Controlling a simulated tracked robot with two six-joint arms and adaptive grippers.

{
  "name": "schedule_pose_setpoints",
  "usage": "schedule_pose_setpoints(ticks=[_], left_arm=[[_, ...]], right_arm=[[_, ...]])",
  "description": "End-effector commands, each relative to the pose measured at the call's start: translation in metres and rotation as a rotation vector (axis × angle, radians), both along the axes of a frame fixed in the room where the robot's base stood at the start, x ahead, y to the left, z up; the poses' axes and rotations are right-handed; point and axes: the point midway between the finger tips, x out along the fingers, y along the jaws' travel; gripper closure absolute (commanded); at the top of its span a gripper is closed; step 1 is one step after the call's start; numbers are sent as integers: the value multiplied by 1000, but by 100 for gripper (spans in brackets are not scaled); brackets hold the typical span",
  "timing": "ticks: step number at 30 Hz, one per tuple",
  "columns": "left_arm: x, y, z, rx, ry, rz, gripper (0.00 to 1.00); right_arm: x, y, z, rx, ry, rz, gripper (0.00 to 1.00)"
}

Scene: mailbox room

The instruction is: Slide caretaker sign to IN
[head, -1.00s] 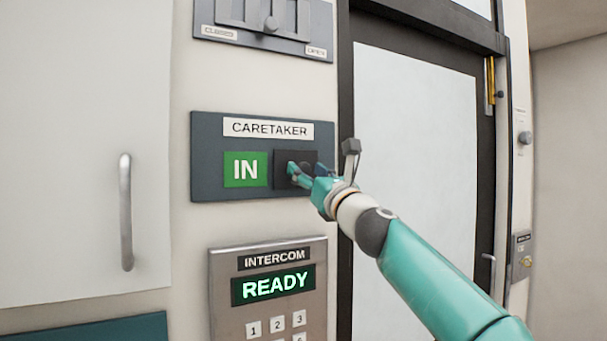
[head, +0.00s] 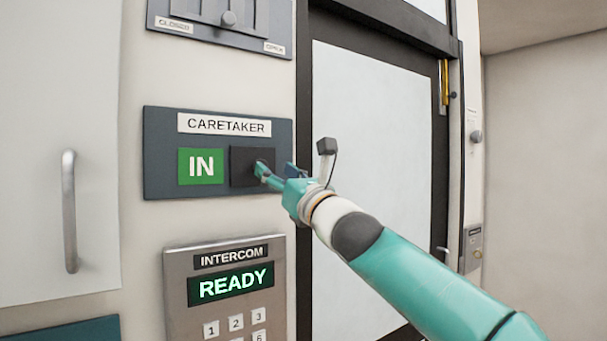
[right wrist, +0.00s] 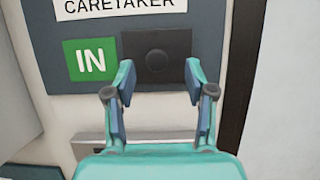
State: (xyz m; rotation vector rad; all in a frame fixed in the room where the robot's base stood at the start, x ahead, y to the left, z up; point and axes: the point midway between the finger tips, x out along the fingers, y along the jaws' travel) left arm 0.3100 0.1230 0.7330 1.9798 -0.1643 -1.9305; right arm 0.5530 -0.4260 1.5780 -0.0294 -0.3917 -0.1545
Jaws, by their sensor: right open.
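The caretaker sign (head: 160,150) is a dark grey panel on the wall with a white CARETAKER label. Its green IN field (head: 201,166) shows on the left, and a black slider plate (head: 240,167) covers the right side. In the right wrist view the slider (right wrist: 156,71) has a round dark knob (right wrist: 157,62) at its middle, and the green IN field (right wrist: 90,60) is uncovered beside it. My right gripper (head: 274,170) is in front of the slider's right part. In the right wrist view its open fingers (right wrist: 160,86) are either side of the slider's lower part, with nothing between them. My left gripper is not in view.
Below the sign is a steel intercom panel (head: 180,270) with a READY display. Above it is another grey panel (head: 220,35) with a knob. A cabinet door with a metal handle (head: 69,212) is at left. A dark-framed door (head: 375,170) stands at right.

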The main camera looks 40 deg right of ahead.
Motion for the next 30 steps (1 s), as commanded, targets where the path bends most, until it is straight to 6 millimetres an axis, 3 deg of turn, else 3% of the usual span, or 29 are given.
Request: schedule_pose_setpoints(ticks=[1, 6, 12, 30], left_arm=[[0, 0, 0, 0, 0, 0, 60], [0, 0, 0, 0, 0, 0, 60], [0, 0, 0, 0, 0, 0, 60], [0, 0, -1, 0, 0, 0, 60]], right_arm=[[-16, 2, 2, 0, -5, 0, 45], [-49, 8, 1, -1, -4, 0, 45], [-73, 11, 1, -1, -3, 0, 45], [-78, 12, 1, -1, -2, 0, 45]])
